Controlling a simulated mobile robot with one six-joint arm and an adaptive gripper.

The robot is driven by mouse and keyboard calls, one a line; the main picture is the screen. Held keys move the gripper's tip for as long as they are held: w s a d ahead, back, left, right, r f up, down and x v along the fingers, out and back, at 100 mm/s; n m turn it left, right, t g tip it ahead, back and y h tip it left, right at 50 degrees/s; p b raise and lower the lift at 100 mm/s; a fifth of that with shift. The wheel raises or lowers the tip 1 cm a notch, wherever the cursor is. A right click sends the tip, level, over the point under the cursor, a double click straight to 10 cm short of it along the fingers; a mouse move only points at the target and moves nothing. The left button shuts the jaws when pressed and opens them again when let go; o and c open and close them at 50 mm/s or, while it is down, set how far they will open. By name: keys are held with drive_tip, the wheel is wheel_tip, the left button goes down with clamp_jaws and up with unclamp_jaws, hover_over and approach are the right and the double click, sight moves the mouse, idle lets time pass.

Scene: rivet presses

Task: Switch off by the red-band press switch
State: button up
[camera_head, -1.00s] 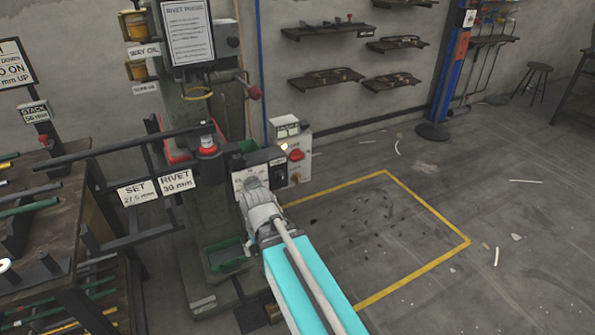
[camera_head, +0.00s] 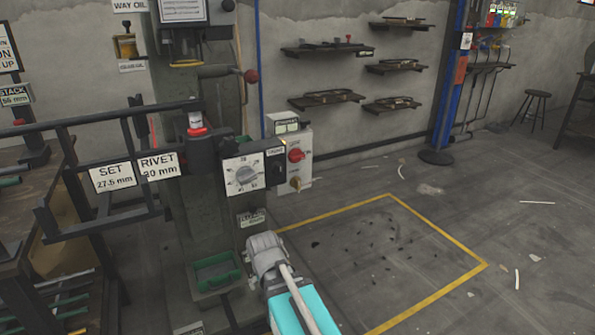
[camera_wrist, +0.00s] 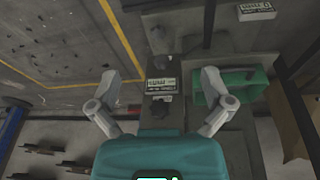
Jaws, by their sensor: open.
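The rivet press (camera_head: 210,110) stands at centre-left, with a small red band (camera_head: 196,131) near its tool. Its front panel carries a grey dial (camera_head: 245,175) and a dark switch (camera_head: 276,171). A box beside it has a red rotary knob (camera_head: 295,155) above a yellowish knob (camera_head: 296,183). Which one is the named switch I cannot tell for sure. My gripper (camera_wrist: 162,93) is open and empty; in the head view my wrist hides its fingers, below the panel. In the wrist view a small label (camera_wrist: 162,85) and a black knob (camera_wrist: 160,106) lie between the fingers.
A green tray (camera_head: 215,273) sits low on the press, and shows right of the fingers in the wrist view (camera_wrist: 240,86). A rack with signs (camera_head: 111,177) juts out at left. Floor inside the yellow outline (camera_head: 400,200) is clear apart from small debris.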

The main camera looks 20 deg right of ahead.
drive_tip(key=w+d+f+m+t+h+b, duration=0.1)
drive_tip(key=w+d+f+t+b, duration=0.1)
drive_tip(key=d, duration=0.1)
drive_tip(key=n+t+y, duration=0.3)
drive_tip(key=t, duration=1.5)
approach(299, 159)
drive_tip(key=shift+v, duration=1.4)
drive_tip(key=shift+w+a+r, duration=0.1)
drive_tip(key=shift+r, duration=0.1)
drive_tip(key=shift+p+x, duration=2.45)
drive_tip(key=shift+x, duration=4.3)
drive_tip(key=shift+f, duration=0.1)
drive_tip(key=c, duration=1)
